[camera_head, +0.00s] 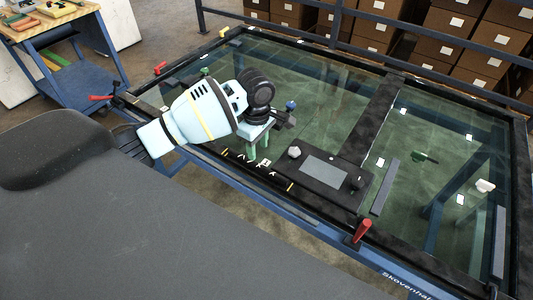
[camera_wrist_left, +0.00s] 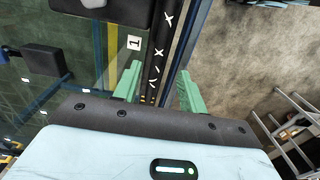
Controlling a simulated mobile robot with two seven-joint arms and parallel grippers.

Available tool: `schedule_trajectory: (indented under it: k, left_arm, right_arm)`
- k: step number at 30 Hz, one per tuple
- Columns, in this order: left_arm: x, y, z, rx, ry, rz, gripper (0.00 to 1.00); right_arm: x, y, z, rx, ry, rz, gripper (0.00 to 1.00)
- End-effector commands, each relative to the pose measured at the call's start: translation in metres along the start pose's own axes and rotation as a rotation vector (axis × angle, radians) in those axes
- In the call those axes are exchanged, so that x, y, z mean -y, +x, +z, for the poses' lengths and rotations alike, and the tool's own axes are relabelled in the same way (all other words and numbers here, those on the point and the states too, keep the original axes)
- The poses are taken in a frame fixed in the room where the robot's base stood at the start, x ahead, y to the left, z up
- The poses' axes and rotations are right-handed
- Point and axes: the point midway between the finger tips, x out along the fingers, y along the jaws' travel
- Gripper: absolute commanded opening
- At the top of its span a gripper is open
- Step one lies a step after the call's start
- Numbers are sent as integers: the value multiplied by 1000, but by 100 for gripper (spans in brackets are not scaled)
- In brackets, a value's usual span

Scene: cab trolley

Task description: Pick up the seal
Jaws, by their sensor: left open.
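My left gripper (camera_head: 258,146) is open over the front edge of the black-framed glass panel. Its green fingers also show in the left wrist view (camera_wrist_left: 160,76), apart, with nothing seen between them except the frame edge and floor beyond. I cannot tell for sure which part is the seal; no separate, clearly distinct seal shows. Dark grey strips (camera_head: 385,187) and (camera_head: 499,242) lie on the right pane. My right gripper is not in view.
A black box with a grey screen (camera_head: 324,170) lies right of the gripper. A red clamp handle (camera_head: 361,232) rises at the front rail. A small green item (camera_head: 425,157) and a white one (camera_head: 485,186) lie on the right pane. Brown boxes (camera_head: 438,55) stand behind.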

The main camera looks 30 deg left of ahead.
Motion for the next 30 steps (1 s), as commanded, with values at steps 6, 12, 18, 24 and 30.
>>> schedule_trajectory:
  k: [6, 12, 18, 24, 30]
  left_arm:
    - [0, 0, -1, -1, -3, -2, 42]
    - [1, 14, -1, -1, -3, -5, 42]
    - [0, 28, -1, -2, -2, -2, 42]
    - [2, 39, -4, -3, -4, -4, 42]
    - [3, 68, -7, -2, -3, -6, 42]
  right_arm:
    - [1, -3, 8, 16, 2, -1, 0]
    - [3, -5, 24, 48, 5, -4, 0]
    - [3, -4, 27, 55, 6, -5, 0]
    - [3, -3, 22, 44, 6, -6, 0]
    - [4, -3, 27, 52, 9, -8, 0]
